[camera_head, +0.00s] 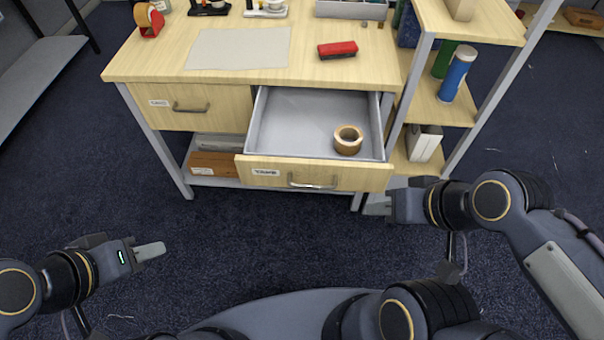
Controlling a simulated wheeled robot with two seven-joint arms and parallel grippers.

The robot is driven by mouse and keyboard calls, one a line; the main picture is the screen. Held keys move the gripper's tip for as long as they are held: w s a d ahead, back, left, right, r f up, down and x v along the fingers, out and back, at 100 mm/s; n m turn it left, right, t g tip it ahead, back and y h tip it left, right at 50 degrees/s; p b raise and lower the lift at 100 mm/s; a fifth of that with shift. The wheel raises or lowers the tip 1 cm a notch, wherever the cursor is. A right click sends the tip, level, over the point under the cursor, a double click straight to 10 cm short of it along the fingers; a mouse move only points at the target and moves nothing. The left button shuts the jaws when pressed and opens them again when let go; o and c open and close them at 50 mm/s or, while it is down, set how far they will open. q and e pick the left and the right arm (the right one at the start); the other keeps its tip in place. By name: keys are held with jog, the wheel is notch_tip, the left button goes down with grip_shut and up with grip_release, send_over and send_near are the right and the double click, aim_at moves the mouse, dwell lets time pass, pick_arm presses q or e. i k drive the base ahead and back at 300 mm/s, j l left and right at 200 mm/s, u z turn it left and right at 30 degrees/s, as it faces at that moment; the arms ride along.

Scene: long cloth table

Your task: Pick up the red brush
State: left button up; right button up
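The red brush (338,49) lies on the wooden desk top (285,76), right of a pale sheet, with its red back up and a dark lower edge. My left gripper (150,251) is at the lower left, in front of the desk and well apart from the brush. My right gripper (378,205) is in front of the desk, near the right end of the open drawer's front and apart from the brush. The finger gaps of both grippers are hard to see. Nothing shows held in either one.
The open drawer (298,117) juts toward me below the brush, with a tape roll (348,140) inside. A grey organiser (351,9) stands behind the brush. A tape dispenser (148,20) is at the far left. A shelf (438,104) with cylinders stands to the right.

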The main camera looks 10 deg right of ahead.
aim_at(345, 49)
jog(key=u, duration=0.6)
jog(key=l+u, duration=0.45)
jog(key=k+l+u, duration=0.1)
jog(key=l+u, duration=0.2)
jog(key=u, duration=0.15)
jog(key=k+l+u, duration=0.15)
jog(key=l+u, duration=0.3)
jog(key=k+l+u, duration=0.35)
jog(key=k+l, duration=0.8)
jog(key=i+l, duration=0.15)
jog(key=l, duration=0.2)
jog(key=i+l, duration=0.2)
jog(key=l, duration=0.1)
